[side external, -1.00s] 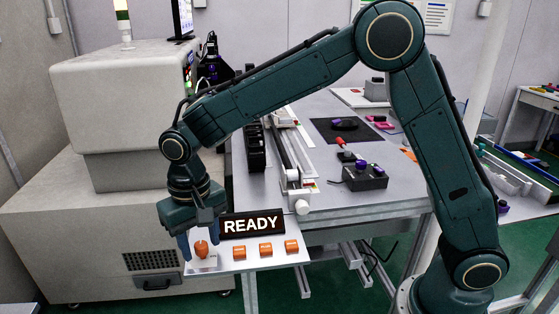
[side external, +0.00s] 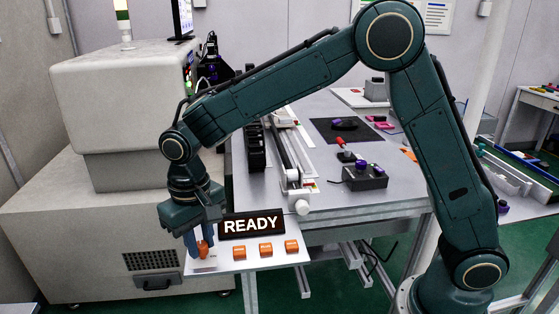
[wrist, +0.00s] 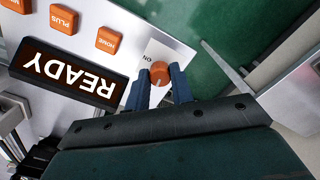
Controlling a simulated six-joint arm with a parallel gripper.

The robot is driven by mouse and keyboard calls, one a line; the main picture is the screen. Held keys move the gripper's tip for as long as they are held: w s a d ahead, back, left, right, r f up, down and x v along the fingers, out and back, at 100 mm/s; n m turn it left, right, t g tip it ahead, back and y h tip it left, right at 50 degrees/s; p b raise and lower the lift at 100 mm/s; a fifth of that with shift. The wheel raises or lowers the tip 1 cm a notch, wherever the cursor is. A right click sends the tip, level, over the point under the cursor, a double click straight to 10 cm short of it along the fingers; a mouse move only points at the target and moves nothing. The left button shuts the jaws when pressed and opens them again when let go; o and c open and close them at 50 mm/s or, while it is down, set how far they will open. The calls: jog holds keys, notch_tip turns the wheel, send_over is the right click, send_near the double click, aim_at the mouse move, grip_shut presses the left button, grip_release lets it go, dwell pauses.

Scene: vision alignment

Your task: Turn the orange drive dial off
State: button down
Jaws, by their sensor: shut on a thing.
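The orange drive dial (side external: 204,249) sits at the left end of the white control panel (side external: 226,261). In the wrist view the round orange dial (wrist: 160,73) has a light mark on its face, and the printed word "ON" shows beside it. My gripper (side external: 200,245) points down at the panel, its blue fingers shut on the dial from both sides. In the wrist view my gripper (wrist: 160,85) has one finger on each side of the dial. Part of the dial is hidden by the fingers in the side view.
A black "READY" sign (side external: 252,224) stands behind the panel, close to my gripper. Several orange buttons (side external: 265,249) line the panel to the right of the dial, one marked "HOME" (wrist: 110,41). A large beige machine (side external: 110,215) stands left. A grey table (side external: 345,210) lies behind.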

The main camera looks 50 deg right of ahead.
aim_at(201, 244)
jog(key=n, duration=0.8)
jog(key=shift+w+n, duration=0.1)
jog(key=shift+n, duration=0.2)
jog(key=n, duration=0.3)
jog(key=shift+n, duration=0.3)
jog(key=n, duration=0.4)
jog(key=shift+r, duration=0.1)
jog(key=c, duration=1.2)
grip_release()
notch_tip(201, 244, up, 14)
